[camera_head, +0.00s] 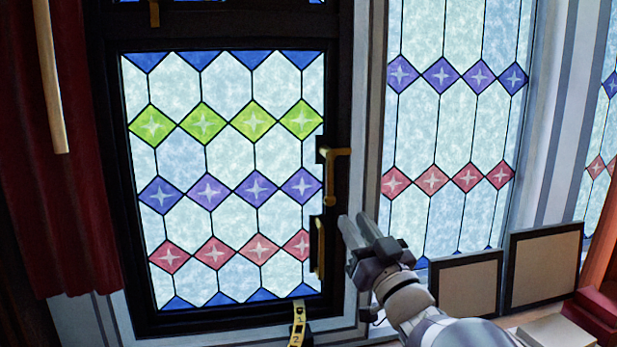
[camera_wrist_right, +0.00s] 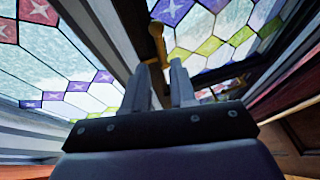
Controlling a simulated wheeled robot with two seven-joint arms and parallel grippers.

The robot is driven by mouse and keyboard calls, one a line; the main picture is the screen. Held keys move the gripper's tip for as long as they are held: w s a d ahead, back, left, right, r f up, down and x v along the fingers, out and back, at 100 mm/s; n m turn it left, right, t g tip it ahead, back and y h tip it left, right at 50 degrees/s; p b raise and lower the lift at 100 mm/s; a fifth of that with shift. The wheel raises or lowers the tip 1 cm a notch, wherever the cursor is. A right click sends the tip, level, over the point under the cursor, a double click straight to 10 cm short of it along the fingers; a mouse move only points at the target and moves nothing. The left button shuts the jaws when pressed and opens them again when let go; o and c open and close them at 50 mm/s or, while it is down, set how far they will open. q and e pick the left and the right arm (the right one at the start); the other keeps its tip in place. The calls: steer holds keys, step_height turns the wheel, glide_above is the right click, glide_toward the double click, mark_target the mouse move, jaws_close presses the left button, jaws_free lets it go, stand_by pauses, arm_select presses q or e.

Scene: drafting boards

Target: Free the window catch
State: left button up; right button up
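The dark-framed window (camera_head: 340,80) has two brass fittings on its right side. The upper one, a bent lever handle (camera_head: 333,178), sticks out to the right and turns down. The lower one is an upright brass handle (camera_head: 319,247) on a dark plate. I cannot tell for certain which is the catch. My right gripper (camera_head: 355,218) is just right of both, its fingers apart with nothing between them. In the right wrist view a brass handle (camera_wrist_right: 157,38) shows beyond the gap between the fingertips (camera_wrist_right: 161,75), apart from them. My left gripper is not in view.
A fixed stained-glass window (camera_head: 455,130) stands to the right. Below it lean two framed boards (camera_head: 468,284), with red books (camera_head: 597,312) beside them. A red curtain (camera_head: 45,190) and wooden pole (camera_head: 50,80) are at left. A yellow measuring tape (camera_head: 297,325) hangs at the bottom.

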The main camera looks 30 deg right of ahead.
mark_target(332, 187)
steer(key=p+x, duration=0.3)
steer(key=x, duration=0.2)
steer(key=p+x, duration=0.3)
steer(key=x, duration=0.3)
steer(key=shift+d+p, duration=0.2)
steer(key=shift+p, duration=0.15)
steer(key=shift+a+r, duration=0.1)
steer(key=shift+r, duration=0.1)
steer(key=shift+a+r+p, duration=0.2)
steer(key=shift+a+p, duration=0.05)
steer(key=shift+p, duration=0.05)
steer(key=shift+w+d+f, duration=0.15)
steer(key=shift+w+f, duration=0.05)
steer(key=shift+w+d, duration=0.1)
steer(key=shift+w, duration=0.05)
steer(key=shift+c, duration=0.8)
steer(key=shift+w+f, duration=0.1)
jaws_close()
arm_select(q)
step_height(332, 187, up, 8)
